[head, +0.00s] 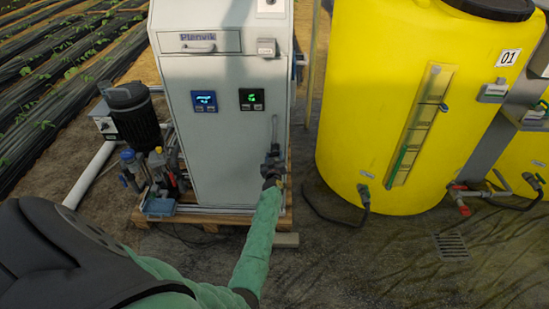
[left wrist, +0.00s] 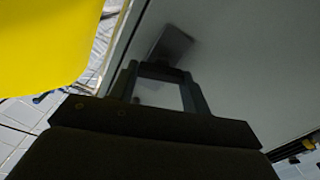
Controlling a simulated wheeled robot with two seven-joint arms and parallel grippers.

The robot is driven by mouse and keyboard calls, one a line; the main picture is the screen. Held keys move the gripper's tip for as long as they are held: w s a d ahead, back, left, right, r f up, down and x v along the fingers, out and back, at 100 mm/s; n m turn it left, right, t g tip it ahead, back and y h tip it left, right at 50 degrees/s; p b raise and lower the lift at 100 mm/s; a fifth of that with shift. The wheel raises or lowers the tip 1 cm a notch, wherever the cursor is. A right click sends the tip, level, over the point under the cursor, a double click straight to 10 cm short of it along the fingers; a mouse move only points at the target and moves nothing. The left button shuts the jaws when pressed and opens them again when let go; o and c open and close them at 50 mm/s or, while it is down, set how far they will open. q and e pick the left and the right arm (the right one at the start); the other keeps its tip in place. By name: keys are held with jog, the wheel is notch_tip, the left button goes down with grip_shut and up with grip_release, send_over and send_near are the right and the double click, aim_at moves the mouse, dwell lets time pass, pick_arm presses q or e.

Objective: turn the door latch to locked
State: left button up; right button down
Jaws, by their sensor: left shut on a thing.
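The door latch (head: 274,128) is a narrow grey handle low on the right side of the white cabinet's front door (head: 228,135). In the head view its visible part stands about upright. My left gripper (head: 272,158) is at its lower part, shut on it, and the dark jaws hide that part. In the left wrist view the latch (left wrist: 173,44) shows as a grey bar reaching up past the fingertips, tilted in the picture. The left fingers (left wrist: 160,73) lie close to the door face there. My right gripper is in neither view.
A yellow tank (head: 360,100) stands right of the cabinet, with a gap of bare ground between. A dark pump or filter unit (head: 132,112) and small bottles (head: 160,165) stand to the left. A wooden pallet (head: 212,220) is under the cabinet.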

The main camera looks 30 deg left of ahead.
pick_arm(q)
jog(key=n+b, duration=0.1)
jog(key=n, duration=0.4)
jog(key=shift+f+n, duration=0.15)
jog(key=shift+n, duration=0.15)
jog(key=shift+n+b, duration=0.4)
jog(key=shift+n, duration=0.5)
jog(key=n+b, duration=0.1)
jog(key=n, duration=0.1)
jog(key=shift+s+a+f+n, duration=0.1)
jog(key=shift+n, duration=0.2)
jog(key=shift+n+b, duration=0.3)
jog(key=shift+n, duration=1.6)
jog(key=shift+n+b, duration=0.3)
jog(key=shift+b, duration=0.05)
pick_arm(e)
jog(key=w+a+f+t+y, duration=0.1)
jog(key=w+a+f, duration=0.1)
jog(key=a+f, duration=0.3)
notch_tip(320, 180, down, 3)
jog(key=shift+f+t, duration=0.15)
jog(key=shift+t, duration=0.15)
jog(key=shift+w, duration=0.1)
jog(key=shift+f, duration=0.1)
